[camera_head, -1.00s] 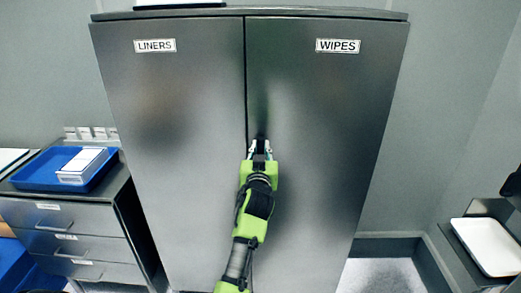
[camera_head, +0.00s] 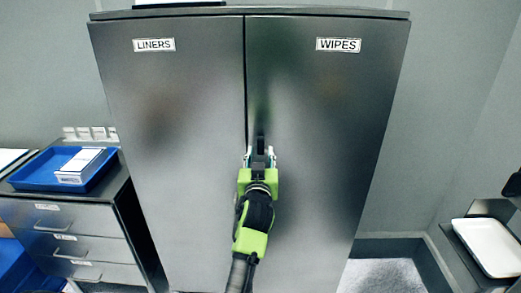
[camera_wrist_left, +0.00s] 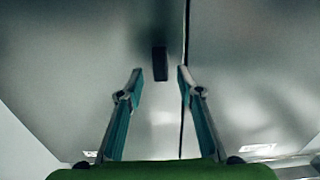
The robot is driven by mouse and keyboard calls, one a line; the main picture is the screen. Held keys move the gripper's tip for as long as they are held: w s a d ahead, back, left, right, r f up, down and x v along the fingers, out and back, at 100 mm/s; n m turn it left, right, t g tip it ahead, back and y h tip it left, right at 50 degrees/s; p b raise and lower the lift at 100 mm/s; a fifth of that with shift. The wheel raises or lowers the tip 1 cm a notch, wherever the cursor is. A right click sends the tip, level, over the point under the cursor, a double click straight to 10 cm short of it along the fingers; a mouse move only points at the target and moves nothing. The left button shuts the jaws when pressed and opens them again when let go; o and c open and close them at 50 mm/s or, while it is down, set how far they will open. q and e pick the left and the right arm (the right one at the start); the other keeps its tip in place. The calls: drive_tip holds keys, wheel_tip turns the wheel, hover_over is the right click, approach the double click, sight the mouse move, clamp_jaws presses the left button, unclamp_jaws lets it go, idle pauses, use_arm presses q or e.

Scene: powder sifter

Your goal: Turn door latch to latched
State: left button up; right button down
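The door latch (camera_head: 260,142) is a small dark upright bar on the right cabinet door (camera_head: 320,120), just right of the seam between the doors. In the left wrist view the latch (camera_wrist_left: 160,64) stands upright beside the dark seam, just beyond the fingertips. My left gripper (camera_head: 260,153) is open in front of the latch. In the left wrist view its two teal-sided fingers (camera_wrist_left: 160,80) are spread on either side of the latch's line, with a gap between them and nothing held. My right gripper is not in view.
The left cabinet door (camera_head: 180,130) is closed, labelled LINERS; the right is labelled WIPES. A drawer unit (camera_head: 70,225) with a blue tray (camera_head: 40,180) stands at left. A white tray (camera_head: 488,246) is at right. The space before the doors is clear except for my arm.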

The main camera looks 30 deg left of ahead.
use_arm(q)
drive_tip(key=v, duration=0.3)
drive_tip(key=shift+s+d, duration=0.25)
drive_tip(key=shift+s, duration=0.05)
